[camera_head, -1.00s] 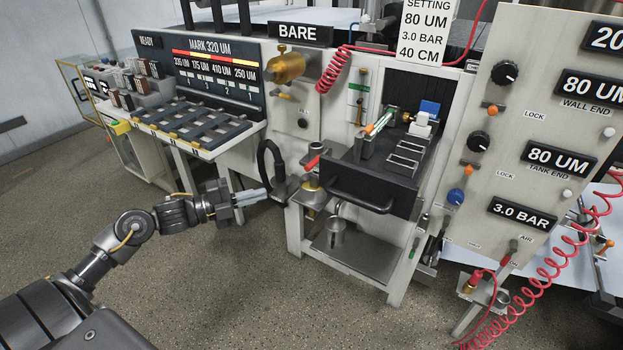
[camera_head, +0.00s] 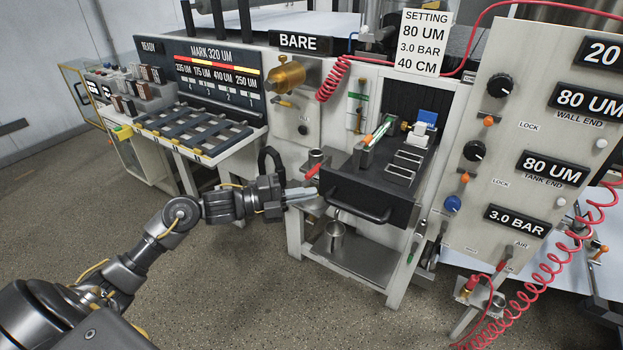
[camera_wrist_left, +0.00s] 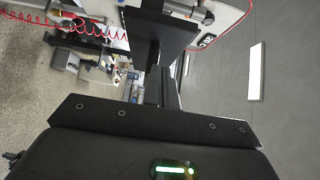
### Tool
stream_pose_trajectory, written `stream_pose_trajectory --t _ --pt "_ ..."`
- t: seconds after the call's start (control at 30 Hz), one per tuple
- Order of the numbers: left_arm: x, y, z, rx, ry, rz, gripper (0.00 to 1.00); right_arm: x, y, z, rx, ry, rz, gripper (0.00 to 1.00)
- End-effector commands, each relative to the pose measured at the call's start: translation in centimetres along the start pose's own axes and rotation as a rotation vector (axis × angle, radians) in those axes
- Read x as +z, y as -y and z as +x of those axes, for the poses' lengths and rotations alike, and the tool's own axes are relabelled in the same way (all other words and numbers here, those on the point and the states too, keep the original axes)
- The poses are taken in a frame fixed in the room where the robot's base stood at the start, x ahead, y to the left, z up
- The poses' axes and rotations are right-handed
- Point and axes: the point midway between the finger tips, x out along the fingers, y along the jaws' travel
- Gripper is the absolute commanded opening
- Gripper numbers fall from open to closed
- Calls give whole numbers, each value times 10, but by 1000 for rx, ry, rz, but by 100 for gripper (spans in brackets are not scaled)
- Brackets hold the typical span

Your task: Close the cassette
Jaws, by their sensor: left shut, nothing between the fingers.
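The cassette (camera_head: 370,190) is a black drawer-like tray with a bar handle on its front. It sticks out of the opening in the white machine, so it stands open. On it lie a green-tipped rod, pale rectangular frames and a blue and white block. My left gripper (camera_head: 315,195) is shut and empty, with its fingertips just left of the cassette's front. Whether they touch it I cannot tell. In the left wrist view a dark panel (camera_wrist_left: 160,28) lies beyond the shut fingers. My right gripper is not in view.
A red-handled part (camera_head: 313,171) is close above my left fingertips. A metal cup (camera_head: 335,236) hangs above a low shelf under the cassette. A control panel (camera_head: 540,130) with knobs and a coiled red hose (camera_head: 545,255) stand to the right. The floor in front is clear.

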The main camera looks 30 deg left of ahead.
Motion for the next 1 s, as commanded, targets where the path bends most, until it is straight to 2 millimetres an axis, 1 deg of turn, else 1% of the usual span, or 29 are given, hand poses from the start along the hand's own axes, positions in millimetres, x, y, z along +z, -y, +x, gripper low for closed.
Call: stream_pose_trajectory --t 0.03,0.1,0.3,0.77,0.87,1.0 --pt "9 4 6 -3 4 -1 0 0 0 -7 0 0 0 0" --pt "15 4 12 -2 3 0 0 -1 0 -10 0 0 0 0" --pt "26 1 23 -1 2 0 0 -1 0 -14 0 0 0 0" --pt "29 -1 25 0 3 0 0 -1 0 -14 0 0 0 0" --pt "31 -1 24 -1 6 1 0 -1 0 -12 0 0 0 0" --pt "39 -2 23 -1 18 2 0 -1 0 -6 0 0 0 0"
